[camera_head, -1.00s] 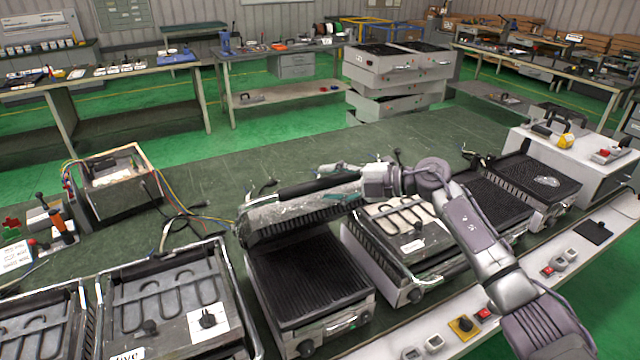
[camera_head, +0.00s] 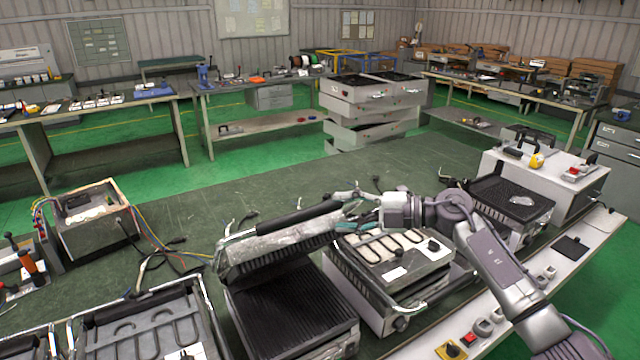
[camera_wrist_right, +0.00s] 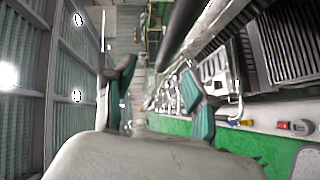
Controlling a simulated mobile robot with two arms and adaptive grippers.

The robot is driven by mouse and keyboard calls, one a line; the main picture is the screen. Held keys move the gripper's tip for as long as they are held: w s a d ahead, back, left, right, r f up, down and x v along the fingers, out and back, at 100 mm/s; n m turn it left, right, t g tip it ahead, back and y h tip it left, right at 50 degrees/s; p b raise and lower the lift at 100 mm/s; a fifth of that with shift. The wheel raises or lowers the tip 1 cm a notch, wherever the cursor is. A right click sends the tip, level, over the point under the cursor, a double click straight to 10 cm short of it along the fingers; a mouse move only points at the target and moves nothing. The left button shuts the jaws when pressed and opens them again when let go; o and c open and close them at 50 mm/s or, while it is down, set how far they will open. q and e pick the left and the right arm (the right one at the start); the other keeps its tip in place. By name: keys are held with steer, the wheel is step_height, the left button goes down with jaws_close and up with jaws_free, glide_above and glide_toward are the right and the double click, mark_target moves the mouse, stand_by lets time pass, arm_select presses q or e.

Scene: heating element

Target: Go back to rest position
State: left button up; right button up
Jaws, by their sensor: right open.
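My right gripper (camera_head: 352,212) is open, beside the right end of a raised grill lid's handle in the head view. It also shows in the right wrist view (camera_wrist_right: 160,100), with its two fingers apart and nothing between them. The open contact grill (camera_head: 290,312) has a black ribbed lower plate and a tilted ribbed lid (camera_head: 280,245). I cannot tell whether the fingers touch the lid or its handle. My right arm reaches in from the lower right over the row of grills. My left gripper is not in view.
A grill with bare heating elements (camera_head: 392,262) stands right of the open grill; another (camera_head: 150,325) stands at lower left. A wired box (camera_head: 90,222) sits on the green bench. A white box (camera_head: 545,180) stands at right. The bench's back middle (camera_head: 260,195) is largely clear.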

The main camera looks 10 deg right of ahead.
steer(key=s+d+f+m+t+h, duration=0.35)
steer(key=s+f+m+h, duration=0.45)
steer(key=m, duration=0.5)
steer(key=s+d+f+m+t+h, duration=0.35)
steer(key=s+f+m+h, duration=0.25)
steer(key=f+m+h, duration=0.45)
steer(key=s+a+f+m+g+y, duration=0.1)
steer(key=s+f+g, duration=0.2)
steer(key=s, duration=0.6)
steer(key=s+a+f+m+g+y, duration=0.1)
steer(key=s+f+g+y, duration=0.2)
steer(key=s, duration=0.5)
steer(key=s+a+f+m+g, duration=0.1)
steer(key=s+f+g, duration=0.25)
steer(key=s, duration=0.55)
step_height(320, 180, down, 30)
steer(key=s+f+g+b, duration=0.1)
steer(key=g+b, duration=0.1)
steer(key=b, duration=0.1)
steer(key=s+d+f+g+b, duration=0.1)
steer(key=s+d+f+b, duration=0.1)
steer(key=s+f, duration=1.4)
steer(key=shift+d+f+n, duration=0.25)
steer(key=shift+d+n, duration=0.1)
